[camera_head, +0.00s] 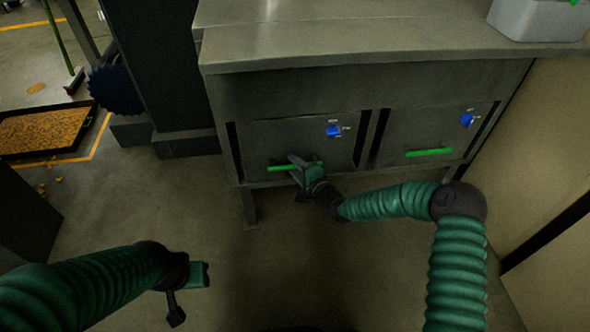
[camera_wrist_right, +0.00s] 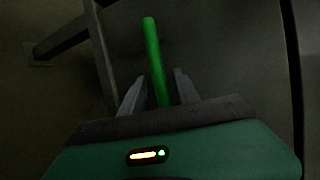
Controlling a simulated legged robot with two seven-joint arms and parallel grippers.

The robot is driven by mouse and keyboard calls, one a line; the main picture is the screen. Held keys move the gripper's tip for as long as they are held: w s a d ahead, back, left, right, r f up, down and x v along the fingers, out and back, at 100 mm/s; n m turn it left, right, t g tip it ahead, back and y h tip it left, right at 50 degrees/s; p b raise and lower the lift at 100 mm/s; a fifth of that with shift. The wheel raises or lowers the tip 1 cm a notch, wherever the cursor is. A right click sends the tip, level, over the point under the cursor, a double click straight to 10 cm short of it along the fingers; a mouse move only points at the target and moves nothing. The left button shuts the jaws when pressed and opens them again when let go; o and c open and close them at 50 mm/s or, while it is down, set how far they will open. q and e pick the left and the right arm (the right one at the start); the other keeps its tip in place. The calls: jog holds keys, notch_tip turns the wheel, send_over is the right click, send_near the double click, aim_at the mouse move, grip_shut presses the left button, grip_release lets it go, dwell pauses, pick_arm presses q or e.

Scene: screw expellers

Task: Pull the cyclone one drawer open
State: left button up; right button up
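Two metal drawers sit side by side in the cabinet front. The left drawer (camera_head: 285,140) has a green bar handle (camera_head: 280,168) and a blue knob (camera_head: 333,131). The right drawer (camera_head: 440,130) has its own green handle (camera_head: 429,153) and blue knob (camera_head: 467,119). No readable label tells which is cyclone one. My right gripper (camera_head: 300,165) is at the left drawer's handle. In the right wrist view the green handle (camera_wrist_right: 152,55) runs between its two spread fingers (camera_wrist_right: 155,90), with gaps visible. My left gripper (camera_head: 190,290) hangs low over the floor, away from the drawers.
The metal table top (camera_head: 380,40) overhangs the drawers, with a grey bin (camera_head: 535,20) at its right end. A table leg (camera_head: 249,207) stands at left. A tan wall (camera_head: 545,150) closes the right side. A tray of orange-brown material (camera_head: 100,125) lies far left. Floor before the drawers is clear.

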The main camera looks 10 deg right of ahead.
jog(key=shift+c, duration=0.5)
jog(key=c, duration=0.7)
grip_shut()
jog(key=shift+s+f, duration=0.1)
